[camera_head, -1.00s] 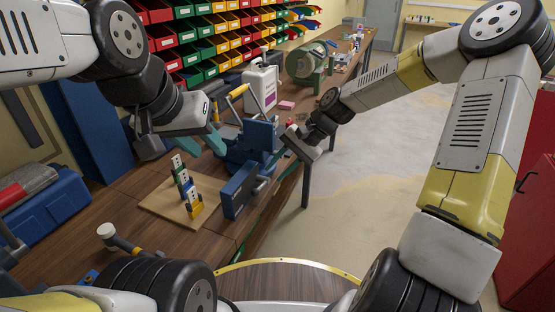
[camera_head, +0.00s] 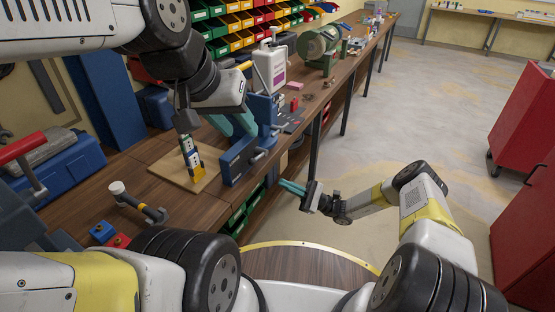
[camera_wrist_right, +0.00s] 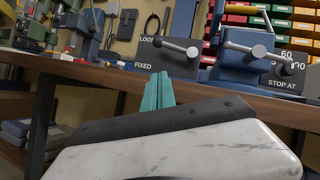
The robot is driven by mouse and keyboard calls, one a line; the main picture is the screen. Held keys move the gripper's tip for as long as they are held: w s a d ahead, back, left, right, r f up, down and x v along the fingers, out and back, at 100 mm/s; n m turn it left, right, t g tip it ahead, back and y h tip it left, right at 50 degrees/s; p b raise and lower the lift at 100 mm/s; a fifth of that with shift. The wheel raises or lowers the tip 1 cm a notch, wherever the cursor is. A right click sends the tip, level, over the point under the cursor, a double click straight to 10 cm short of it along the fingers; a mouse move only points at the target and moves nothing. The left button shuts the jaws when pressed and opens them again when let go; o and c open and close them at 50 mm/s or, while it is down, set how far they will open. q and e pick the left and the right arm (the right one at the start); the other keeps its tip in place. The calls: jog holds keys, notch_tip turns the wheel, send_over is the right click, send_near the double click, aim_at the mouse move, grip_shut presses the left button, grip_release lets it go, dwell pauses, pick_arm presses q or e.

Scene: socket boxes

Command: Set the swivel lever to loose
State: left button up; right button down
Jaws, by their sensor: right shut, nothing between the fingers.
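The blue vise (camera_head: 262,108) stands at the bench edge. In the right wrist view a dark plate (camera_wrist_right: 148,59) carries the words LOOSE and FIXED. A grey lever with a round end (camera_wrist_right: 177,47) sticks out in front of it, to the right of the words; which word it points at is unclear. A second grey lever (camera_wrist_right: 246,47) sticks out of the blue vise to the right. My right gripper (camera_head: 292,187) is shut and empty, below and in front of the bench edge; its fingers also show in the right wrist view (camera_wrist_right: 159,91). My left gripper (camera_head: 236,123) is beside the vise; its opening is unclear.
A wooden board (camera_head: 177,172) with stacked blocks (camera_head: 190,152) lies left of the vise. A hammer (camera_head: 137,202) lies nearer me. A white canister (camera_head: 270,68) and a green drum (camera_head: 321,46) stand behind.

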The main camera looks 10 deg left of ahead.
jog(key=a+r+t, duration=0.1)
jog(key=a+r, duration=0.1)
jog(key=a+r+m, duration=0.1)
jog(key=a+r, duration=0.1)
jog(key=a, duration=0.1)
jog(key=s+a+r+t, duration=0.1)
jog(key=a+r, duration=0.1)
jog(key=a, duration=0.1)
jog(key=shift+a+r+m+t+y, duration=0.1)
jog(key=shift+r+m+t+y, duration=0.2)
jog(key=shift+y, duration=0.1)
dwell(0.3)
jog(key=m+t, duration=0.1)
jog(key=r+m+t, duration=0.1)
jog(key=m, duration=0.1)
jog(key=m+t, duration=0.2)
jog(key=shift+s+r, duration=0.1)
jog(key=shift+r, duration=0.25)
